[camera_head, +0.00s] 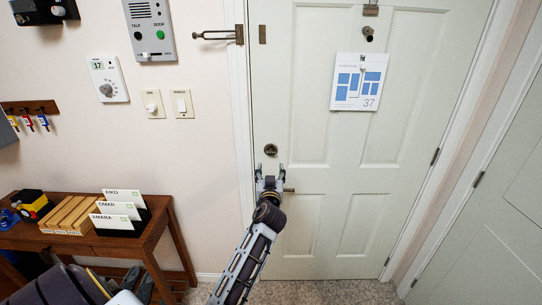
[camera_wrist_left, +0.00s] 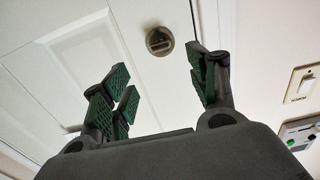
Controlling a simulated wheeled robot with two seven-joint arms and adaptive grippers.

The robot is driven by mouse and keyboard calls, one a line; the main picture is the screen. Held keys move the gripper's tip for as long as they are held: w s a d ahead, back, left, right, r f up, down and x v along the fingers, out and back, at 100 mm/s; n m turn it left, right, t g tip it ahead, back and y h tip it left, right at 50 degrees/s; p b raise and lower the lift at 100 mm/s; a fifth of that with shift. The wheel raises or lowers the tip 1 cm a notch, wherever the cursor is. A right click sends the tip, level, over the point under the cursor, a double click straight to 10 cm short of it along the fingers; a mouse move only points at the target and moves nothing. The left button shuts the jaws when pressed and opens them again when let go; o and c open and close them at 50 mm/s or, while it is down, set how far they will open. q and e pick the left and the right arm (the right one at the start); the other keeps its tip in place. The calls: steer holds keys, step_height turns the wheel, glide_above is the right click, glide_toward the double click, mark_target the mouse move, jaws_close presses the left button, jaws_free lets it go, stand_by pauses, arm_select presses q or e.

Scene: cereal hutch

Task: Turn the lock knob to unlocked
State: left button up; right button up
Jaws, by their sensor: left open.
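The lock knob (camera_head: 270,150) is a small dark round fitting on the left side of the pale door (camera_head: 310,225). In the left wrist view the knob (camera_wrist_left: 159,41) is a round metal disc with a bar across its middle, beyond the fingers. My left gripper (camera_head: 270,169) is open and empty, just below the knob in the head view. Its green-padded fingers (camera_wrist_left: 163,88) stand apart, with the knob between their lines and no visible contact.
A door handle (camera_head: 289,190) sticks out just right of my left gripper. A latch (camera_head: 216,35) is on the frame higher up. A notice (camera_head: 358,82) hangs on the door. A wooden table (camera_head: 155,225) with card holders stands at left.

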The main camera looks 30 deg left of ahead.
arm_select(q)
glide_toward(271, 154)
steer(key=w, duration=0.1)
steer(key=shift+a+p+x, duration=0.25)
steer(key=shift+p+x, duration=0.55)
steer(key=shift+x, duration=3.4)
steer(key=shift+a, duration=0.1)
arm_select(e)
steer(key=a, duration=0.1)
steer(key=r, duration=0.1)
steer(key=a+r, duration=0.1)
steer(key=shift+s+a, duration=0.25)
steer(key=shift+a, duration=0.05)
steer(key=shift+d, duration=0.2)
